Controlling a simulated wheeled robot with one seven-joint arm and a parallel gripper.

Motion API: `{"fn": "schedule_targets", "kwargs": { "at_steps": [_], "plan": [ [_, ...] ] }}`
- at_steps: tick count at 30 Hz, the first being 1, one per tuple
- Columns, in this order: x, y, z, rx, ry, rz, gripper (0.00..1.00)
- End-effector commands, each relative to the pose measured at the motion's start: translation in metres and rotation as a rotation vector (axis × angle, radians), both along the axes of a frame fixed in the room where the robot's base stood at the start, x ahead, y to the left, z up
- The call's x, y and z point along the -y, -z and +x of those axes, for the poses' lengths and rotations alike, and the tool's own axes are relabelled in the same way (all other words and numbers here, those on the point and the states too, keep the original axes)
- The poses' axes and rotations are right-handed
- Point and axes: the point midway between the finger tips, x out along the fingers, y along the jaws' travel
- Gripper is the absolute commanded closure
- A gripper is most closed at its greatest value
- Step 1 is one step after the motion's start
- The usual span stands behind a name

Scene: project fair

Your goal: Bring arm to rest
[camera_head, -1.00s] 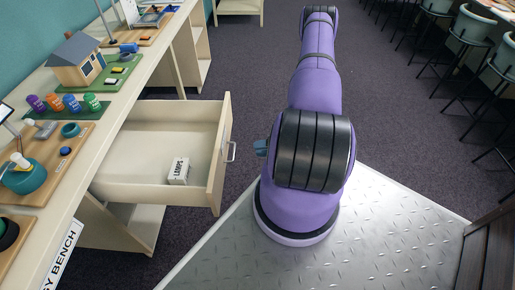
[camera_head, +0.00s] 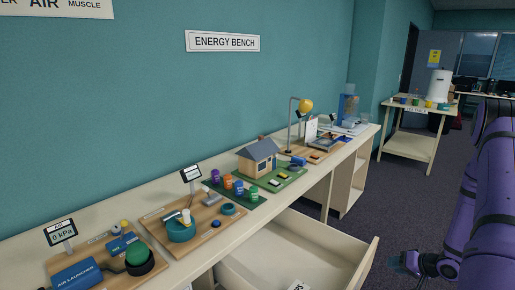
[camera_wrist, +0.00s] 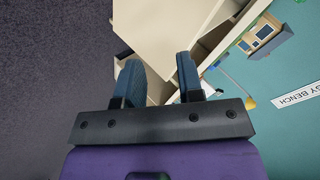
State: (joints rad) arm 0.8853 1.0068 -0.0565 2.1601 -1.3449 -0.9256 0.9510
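My purple arm shows at the right edge of the head view, with my gripper (camera_head: 408,264) low down beside the open drawer. In the wrist view my gripper (camera_wrist: 159,84) has two blue-grey fingers standing apart with nothing between them. The open drawer (camera_head: 368,262) juts out from the bench below the tabletop.
The energy bench (camera_head: 205,254) runs along the teal wall and carries a model house (camera_head: 258,158), several coloured canisters, a lamp (camera_head: 305,106) and an air launcher (camera_head: 88,275). A side table (camera_head: 411,109) stands at the back right. The dark carpet between them is clear.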

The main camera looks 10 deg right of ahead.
Motion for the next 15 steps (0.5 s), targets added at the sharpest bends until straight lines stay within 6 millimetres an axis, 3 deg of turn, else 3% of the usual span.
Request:
{"fn": "schedule_targets", "kwargs": {
  "at_steps": [6,15],
  "plan": [
    [0.009,-0.069,0.04,-0.034,-0.015,-0.247,0.66],
    [-0.002,-0.17,0.073,-0.084,-0.008,-0.518,0.66]
  ]
}}
